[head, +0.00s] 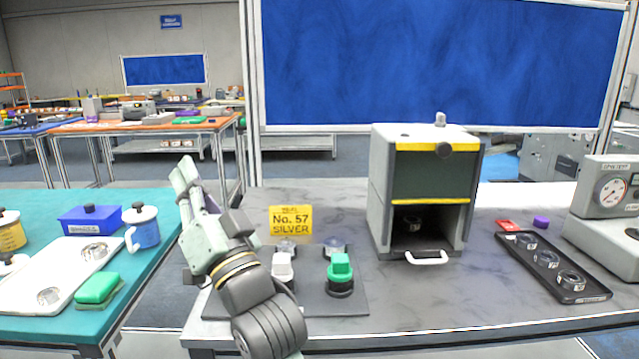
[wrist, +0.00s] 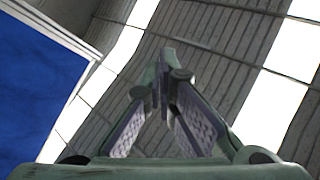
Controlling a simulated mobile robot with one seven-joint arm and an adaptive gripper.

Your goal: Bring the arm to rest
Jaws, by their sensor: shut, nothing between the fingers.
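My gripper (head: 187,176) is raised at the left of the grey table (head: 440,308), pointing up and clear of everything. In the wrist view my gripper (wrist: 163,75) has its fingers together at the tips with nothing between them. That view looks up at the ceiling and the lights, with part of a blue board (wrist: 35,95) at the left. My forearm covers part of the black mat (head: 355,295) and the table's left edge.
A grey box with a yellow-edged opening (head: 384,190) stands mid-table. A black tray (head: 600,291) with metal rings lies right. A teal table (head: 165,215) stands left.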

